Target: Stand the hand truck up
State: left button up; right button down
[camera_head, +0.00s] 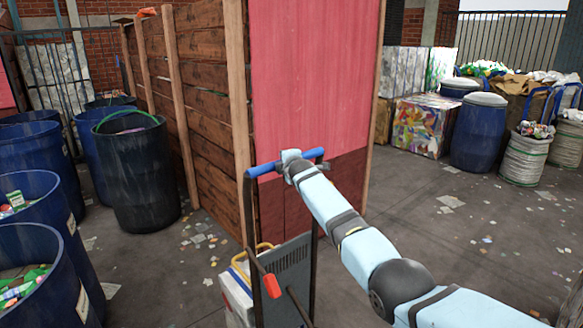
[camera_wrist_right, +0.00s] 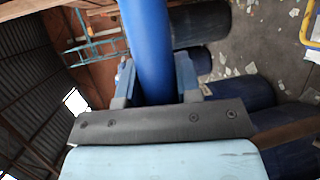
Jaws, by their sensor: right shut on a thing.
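The hand truck's blue handle bar (camera_head: 262,171) is in the middle of the head view, in front of the wooden partition. Its dark frame post (camera_head: 314,230) runs down from the handle and looks nearly upright; its base is out of view. My right gripper (camera_head: 291,160) is shut on the handle. In the right wrist view the blue handle (camera_wrist_right: 147,45) passes between the two fingers of my right gripper (camera_wrist_right: 153,85). My left gripper is not in view.
A dark vented panel (camera_head: 288,268), an orange-red grip (camera_head: 271,286) and a white box (camera_head: 236,297) are low beside the handle. Blue barrels (camera_head: 40,150) and a black bin (camera_head: 138,170) stand left. The wooden partition (camera_head: 205,95) is close behind. Floor at right (camera_head: 440,225) is mostly clear, with litter.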

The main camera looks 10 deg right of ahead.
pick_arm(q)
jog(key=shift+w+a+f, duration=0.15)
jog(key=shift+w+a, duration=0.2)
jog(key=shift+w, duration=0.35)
pick_arm(e)
jog(key=shift+w+a+r, duration=0.3)
jog(key=shift+w+a, duration=0.1)
jog(key=shift+w, duration=0.15)
jog(key=shift+w+a+r, duration=0.3)
jog(key=shift+w+a, duration=0.1)
jog(key=shift+w, duration=0.15)
jog(key=c, duration=0.8)
grip_release()
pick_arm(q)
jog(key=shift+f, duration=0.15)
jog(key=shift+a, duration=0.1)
pick_arm(e)
jog(key=shift+s+f, duration=0.1)
jog(key=shift+f, duration=0.15)
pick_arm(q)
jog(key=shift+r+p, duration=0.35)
pick_arm(e)
jog(key=v, duration=1.3)
jog(key=shift+s, duration=0.35)
